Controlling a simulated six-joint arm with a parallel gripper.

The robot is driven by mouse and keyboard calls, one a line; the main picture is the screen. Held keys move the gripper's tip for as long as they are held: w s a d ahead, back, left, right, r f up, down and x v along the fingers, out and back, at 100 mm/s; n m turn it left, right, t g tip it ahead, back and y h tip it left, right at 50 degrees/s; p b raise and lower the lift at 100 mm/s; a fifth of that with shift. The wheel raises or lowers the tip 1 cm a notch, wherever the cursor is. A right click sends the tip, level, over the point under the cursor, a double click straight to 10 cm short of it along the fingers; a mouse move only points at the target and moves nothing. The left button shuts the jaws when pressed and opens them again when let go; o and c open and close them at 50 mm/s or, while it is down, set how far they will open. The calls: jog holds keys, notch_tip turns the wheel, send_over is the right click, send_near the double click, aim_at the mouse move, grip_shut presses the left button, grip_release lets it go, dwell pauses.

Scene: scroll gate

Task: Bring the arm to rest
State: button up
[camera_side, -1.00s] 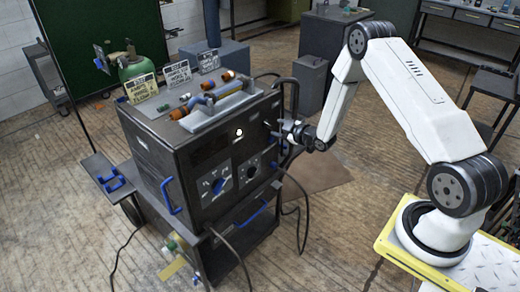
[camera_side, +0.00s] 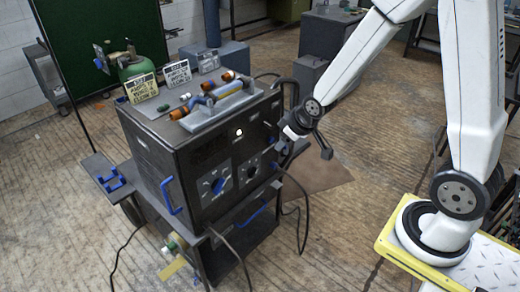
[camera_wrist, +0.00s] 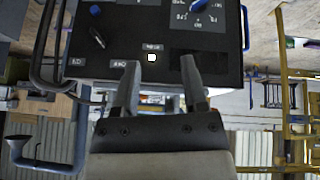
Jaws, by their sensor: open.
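My gripper (camera_side: 325,152) is in the side view, just right of the dark machine (camera_side: 165,158) on the cart. Blue dials (camera_side: 214,184) are on the machine's face.
Dark cables (camera_side: 298,200) hang at the machine's right side, near my gripper. A brown mat (camera_side: 318,173) lies on the floor.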

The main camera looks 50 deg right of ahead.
jog(key=s+a+r+m+g, duration=0.1)
jog(key=s+a, duration=0.4)
jog(key=s, duration=0.6)
jog(key=r+g, duration=0.1)
jog(key=g, duration=0.1)
jog(key=shift+m+g+y, duration=0.3)
jog(key=shift+y, duration=0.1)
